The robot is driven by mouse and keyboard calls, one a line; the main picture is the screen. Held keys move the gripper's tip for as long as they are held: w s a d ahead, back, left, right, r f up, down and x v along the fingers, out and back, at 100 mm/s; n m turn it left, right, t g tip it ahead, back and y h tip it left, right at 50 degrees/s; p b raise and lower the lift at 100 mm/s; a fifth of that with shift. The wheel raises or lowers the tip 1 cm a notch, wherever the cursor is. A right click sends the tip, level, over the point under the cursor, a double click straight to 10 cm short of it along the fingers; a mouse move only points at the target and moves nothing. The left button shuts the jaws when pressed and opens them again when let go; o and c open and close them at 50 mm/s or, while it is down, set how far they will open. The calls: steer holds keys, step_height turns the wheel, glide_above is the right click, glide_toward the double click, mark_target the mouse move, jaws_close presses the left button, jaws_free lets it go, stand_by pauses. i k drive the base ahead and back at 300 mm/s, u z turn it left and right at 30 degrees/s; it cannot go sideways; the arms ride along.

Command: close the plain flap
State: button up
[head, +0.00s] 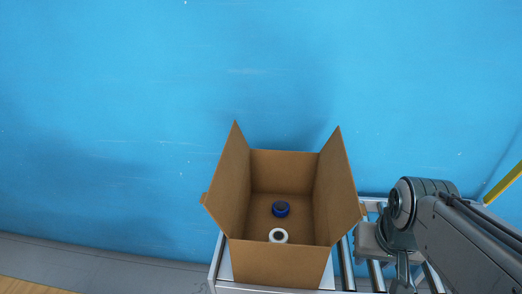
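An open brown cardboard box (277,262) stands in the lower middle of the head view. Its left flap (231,180) and right flap (336,178) both stand up, tilted a little outward. Neither shows a clear marking on the faces I see, so I cannot tell which is the plain flap. My gripper (402,277) is at the lower right, beside the box and apart from it. Its fingertips are not clear, and I see nothing held in it. The outer sides of the flaps are mostly hidden.
A blue tape roll (281,209) and a white roll (278,236) lie inside the box. The box stands on a roller conveyor (346,262) with metal rollers. A blue wall (150,110) rises behind. A yellow bar (503,181) is at the right edge. The space above the box is clear.

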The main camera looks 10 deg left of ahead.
mark_target(220, 201)
steer(key=z, duration=1.6)
steer(key=k, duration=1.25)
steer(key=u, duration=1.8)
steer(key=i, duration=0.5)
steer(key=z, duration=0.05)
